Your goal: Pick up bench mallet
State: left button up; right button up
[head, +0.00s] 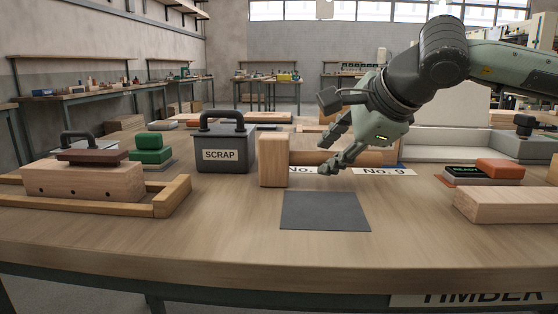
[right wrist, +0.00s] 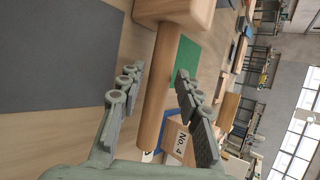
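The bench mallet (head: 273,161) stands on the wooden workbench. It has a pale block head, and its round handle points right, toward my right gripper. My right gripper (head: 323,158) is open around the far part of the handle. In the right wrist view the mallet handle (right wrist: 158,90) runs between the two spread fingers (right wrist: 157,82), with a gap visible on each side. The mallet head shows at the top of that view, beyond the fingertips. My left gripper is not in view.
A dark mat (head: 325,211) lies in front of the mallet. A grey SCRAP box (head: 224,149) stands close behind left. A drilled wooden block (head: 82,181) sits in a wooden frame at left. A pale timber block (head: 510,204) and an orange-topped READY box (head: 499,169) are at right.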

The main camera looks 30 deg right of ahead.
aim_at(324, 155)
jog(key=shift+x, duration=1.6)
grip_shut()
jog(key=shift+r, duration=0.15)
